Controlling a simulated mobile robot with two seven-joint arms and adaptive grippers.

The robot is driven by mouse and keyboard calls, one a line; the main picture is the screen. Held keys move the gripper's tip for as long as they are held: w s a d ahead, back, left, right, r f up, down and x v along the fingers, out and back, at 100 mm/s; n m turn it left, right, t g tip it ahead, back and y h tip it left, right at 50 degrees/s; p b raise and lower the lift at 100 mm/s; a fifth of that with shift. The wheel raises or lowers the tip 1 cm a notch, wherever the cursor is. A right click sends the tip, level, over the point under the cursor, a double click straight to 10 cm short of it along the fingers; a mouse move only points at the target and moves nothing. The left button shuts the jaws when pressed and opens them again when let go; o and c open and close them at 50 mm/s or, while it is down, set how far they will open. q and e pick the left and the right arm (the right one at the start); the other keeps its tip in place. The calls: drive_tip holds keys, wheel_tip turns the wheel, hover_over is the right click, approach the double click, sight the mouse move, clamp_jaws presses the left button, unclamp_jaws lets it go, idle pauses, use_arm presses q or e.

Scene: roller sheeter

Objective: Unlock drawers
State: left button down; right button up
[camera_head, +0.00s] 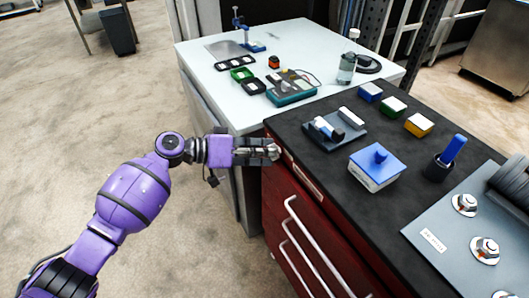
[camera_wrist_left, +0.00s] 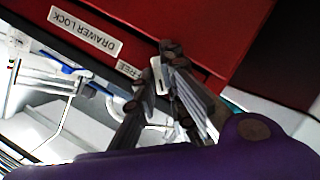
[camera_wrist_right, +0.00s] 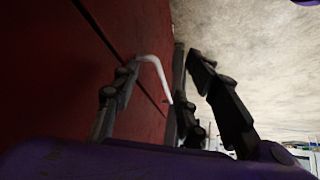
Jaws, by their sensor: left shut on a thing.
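The red drawer cabinet (camera_head: 270,205) stands under the black worktop, with silver bar handles (camera_head: 315,246) on its front. My left gripper (camera_head: 272,152) is at the cabinet's upper left corner, just below the worktop edge. In the left wrist view, a "DRAWER LOCK" label (camera_wrist_left: 86,31) and a "FREE" label (camera_wrist_left: 128,69) show upside down on the red front. The left fingers (camera_wrist_left: 155,70) are shut on a small pale lock piece (camera_wrist_left: 157,76), mostly hidden by them. My right gripper (camera_wrist_right: 164,63) is open near a pale drawer handle (camera_wrist_right: 152,64); it is outside the head view.
The black worktop (camera_head: 300,158) holds a blue-lidded box (camera_head: 375,168), a grey tray (camera_head: 333,131), a dark cup (camera_head: 438,168) and a grey machine (camera_head: 445,235). A white table (camera_head: 215,75) adjoins behind. Bare carpet (camera_head: 60,130) lies left of the cabinet.

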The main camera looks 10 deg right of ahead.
use_arm(q)
drive_tip(key=c, duration=1.8)
unclamp_jaws()
drive_tip(key=v, duration=1.2)
